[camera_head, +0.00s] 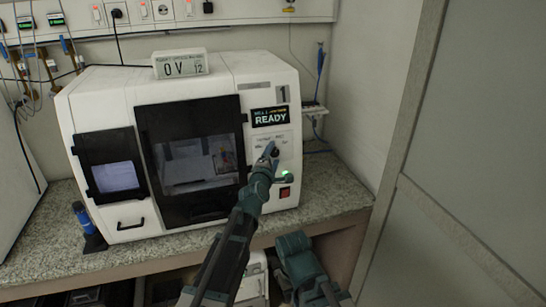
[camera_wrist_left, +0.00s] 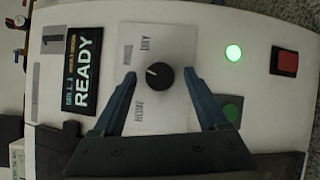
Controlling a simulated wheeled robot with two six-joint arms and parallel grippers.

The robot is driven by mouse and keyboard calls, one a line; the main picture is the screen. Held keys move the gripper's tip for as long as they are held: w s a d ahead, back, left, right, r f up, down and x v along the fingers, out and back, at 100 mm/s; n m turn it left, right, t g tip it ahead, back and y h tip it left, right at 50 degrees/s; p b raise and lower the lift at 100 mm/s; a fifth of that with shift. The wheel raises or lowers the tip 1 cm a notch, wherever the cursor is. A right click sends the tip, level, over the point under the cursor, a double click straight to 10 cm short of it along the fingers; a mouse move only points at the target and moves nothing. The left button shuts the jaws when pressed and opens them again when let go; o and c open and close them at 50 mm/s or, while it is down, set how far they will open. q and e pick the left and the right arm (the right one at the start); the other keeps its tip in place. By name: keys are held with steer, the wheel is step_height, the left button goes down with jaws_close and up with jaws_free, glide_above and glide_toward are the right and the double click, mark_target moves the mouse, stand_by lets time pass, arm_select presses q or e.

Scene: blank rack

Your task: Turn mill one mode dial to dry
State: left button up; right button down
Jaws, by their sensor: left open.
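Mill one (camera_head: 225,72) is a white boxy machine with a "1" mark and a READY display (camera_head: 269,116). Its mode dial (camera_wrist_left: 160,76) is a small round black knob on a pale label plate. In the left wrist view the dial's light mark points left and slightly up, between the DRY label (camera_wrist_left: 146,44) above and another label (camera_wrist_left: 139,111) below. My left gripper (camera_head: 270,149) is open in front of the dial; in the wrist view its fingers lie on both sides, with gaps to the knob. In the head view the gripper partly hides the dial.
A sign box (camera_head: 180,63) stands on the mill. A blue-capped item (camera_head: 84,218) stands at left on the granite counter (camera_head: 335,190). A wall and grey panel bound the right side.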

arm_select(q)
steer(key=shift+c, duration=0.2)
jaws_close()
steer(key=m+p, duration=0.1)
steer(key=p, duration=0.1)
steer(key=r+m+g+p, duration=0.1)
steer(key=p, duration=0.1)
steer(key=shift+m+g, duration=0.3)
steer(key=shift+m, duration=0.1)
steer(key=m+g+p, duration=0.1)
steer(key=m+p, duration=0.1)
steer(key=shift+g+y+p, duration=0.3)
steer(key=shift+y+p, duration=0.1)
steer(key=shift+f+m+g+y+p, duration=0.1)
steer(key=shift+m+g+y+p, duration=0.25)
steer(key=shift+m+p, duration=0.5)
